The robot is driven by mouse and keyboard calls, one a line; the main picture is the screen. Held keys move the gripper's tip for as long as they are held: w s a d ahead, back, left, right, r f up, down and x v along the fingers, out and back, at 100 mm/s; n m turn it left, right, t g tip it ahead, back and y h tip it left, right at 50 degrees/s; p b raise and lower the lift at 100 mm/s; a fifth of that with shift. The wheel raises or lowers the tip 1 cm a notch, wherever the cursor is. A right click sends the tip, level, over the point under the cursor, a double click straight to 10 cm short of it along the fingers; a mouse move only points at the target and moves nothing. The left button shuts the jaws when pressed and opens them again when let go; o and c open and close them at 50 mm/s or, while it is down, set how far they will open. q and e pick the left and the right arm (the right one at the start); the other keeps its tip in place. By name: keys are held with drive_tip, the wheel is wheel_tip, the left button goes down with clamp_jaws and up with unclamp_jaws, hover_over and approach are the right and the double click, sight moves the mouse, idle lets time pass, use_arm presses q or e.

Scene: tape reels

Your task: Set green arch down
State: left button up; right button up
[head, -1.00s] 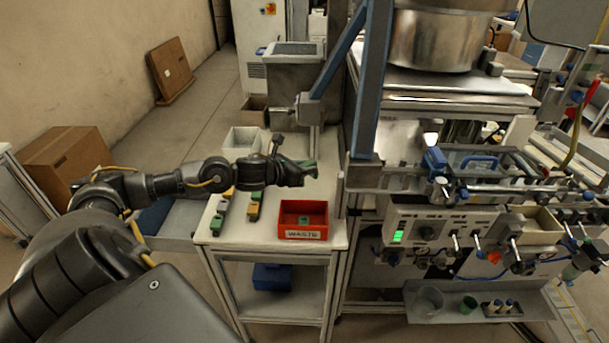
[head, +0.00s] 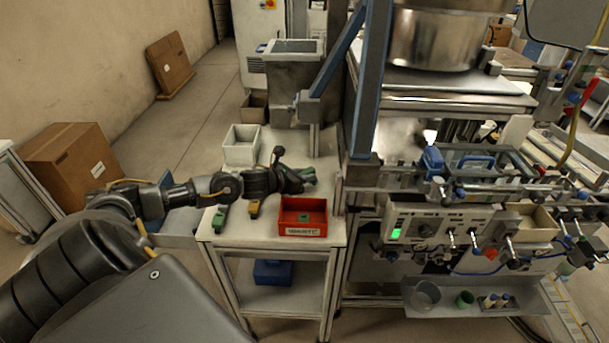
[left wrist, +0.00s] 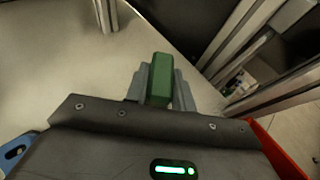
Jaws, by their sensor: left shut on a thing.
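My left gripper (head: 300,176) reaches in from the left over the white table. It is shut on the green arch (left wrist: 162,80), which shows between its two fingers in the left wrist view. In the head view only a small green part of the arch (head: 309,172) shows at the fingertips, behind the red bin. I cannot tell whether the arch touches the table top. My right gripper is not in view.
A red bin labelled WASTE (head: 303,231) with a small green piece inside stands at the table's front right. Green (head: 221,217) and orange-ended (head: 255,209) pieces lie left of it. A white box (head: 241,145) stands at the back left. Machine framing borders the table's right side.

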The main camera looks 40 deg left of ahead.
use_arm(q)
drive_tip(key=o, duration=1)
drive_tip(key=shift+f, duration=0.1)
drive_tip(key=shift+r+p, duration=0.3)
drive_tip(key=shift+p, duration=0.1)
drive_tip(key=b+v, duration=0.1)
drive_tip(key=v, duration=0.4)
drive_tip(key=b+v, duration=0.2)
drive_tip(key=v, duration=0.3)
drive_tip(key=shift+s+a+f, duration=0.1)
drive_tip(key=shift+f, duration=0.1)
drive_tip(key=shift+v, duration=0.95)
drive_tip(key=shift+r, duration=0.15)
